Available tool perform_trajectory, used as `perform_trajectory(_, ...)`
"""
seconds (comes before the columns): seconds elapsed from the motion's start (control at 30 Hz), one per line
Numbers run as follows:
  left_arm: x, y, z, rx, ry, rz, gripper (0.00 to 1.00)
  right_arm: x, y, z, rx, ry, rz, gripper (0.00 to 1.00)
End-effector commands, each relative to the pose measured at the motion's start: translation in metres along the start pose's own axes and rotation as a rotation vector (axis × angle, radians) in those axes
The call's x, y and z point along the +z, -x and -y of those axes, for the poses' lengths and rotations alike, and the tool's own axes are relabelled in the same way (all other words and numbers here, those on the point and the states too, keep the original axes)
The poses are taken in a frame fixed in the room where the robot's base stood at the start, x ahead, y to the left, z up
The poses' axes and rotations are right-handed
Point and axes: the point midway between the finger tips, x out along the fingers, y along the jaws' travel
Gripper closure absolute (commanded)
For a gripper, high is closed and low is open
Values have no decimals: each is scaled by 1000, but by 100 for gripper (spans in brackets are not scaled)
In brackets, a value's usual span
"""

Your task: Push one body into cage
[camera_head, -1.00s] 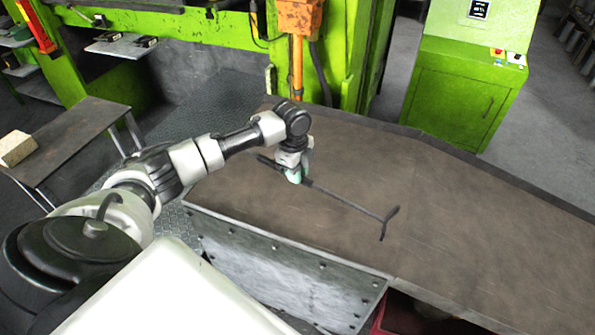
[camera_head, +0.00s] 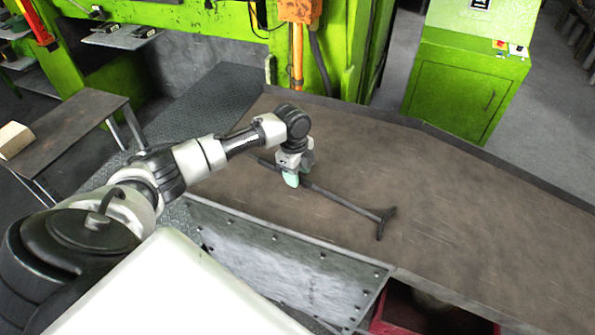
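My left gripper (camera_head: 296,172) is low over the brown metal table. It is shut around a long dark rod (camera_head: 340,201) with a forked end at the lower right. The rod's short back end shows to the left of the gripper. The rod lies along or just above the table top; I cannot tell whether it touches. A red-rimmed container (camera_head: 378,326) shows partly below the table's front edge, with a dim brownish shape inside. I cannot clearly make out a body or a cage. My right gripper is not in view.
The brown table top (camera_head: 480,225) is bare around the rod and to the right. A green cabinet (camera_head: 460,95) stands behind it, and the green press frame (camera_head: 345,60) with an orange post is at the back. A side table (camera_head: 75,135) holds a pale block (camera_head: 14,140).

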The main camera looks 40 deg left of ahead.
Motion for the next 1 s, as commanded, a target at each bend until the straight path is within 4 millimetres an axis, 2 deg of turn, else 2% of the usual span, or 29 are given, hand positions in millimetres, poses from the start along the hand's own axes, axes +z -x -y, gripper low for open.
perform_trajectory(0.23,0,-2,-1,4,0,1,49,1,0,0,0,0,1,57)
perform_trajectory(0.37,1,4,0,2,1,2,49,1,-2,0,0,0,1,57)
perform_trajectory(0.47,0,18,0,1,0,0,49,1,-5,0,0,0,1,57)
perform_trajectory(0.8,0,85,0,-2,-1,1,49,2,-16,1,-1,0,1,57)
perform_trajectory(1.0,0,105,0,0,1,0,49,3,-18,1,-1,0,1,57)
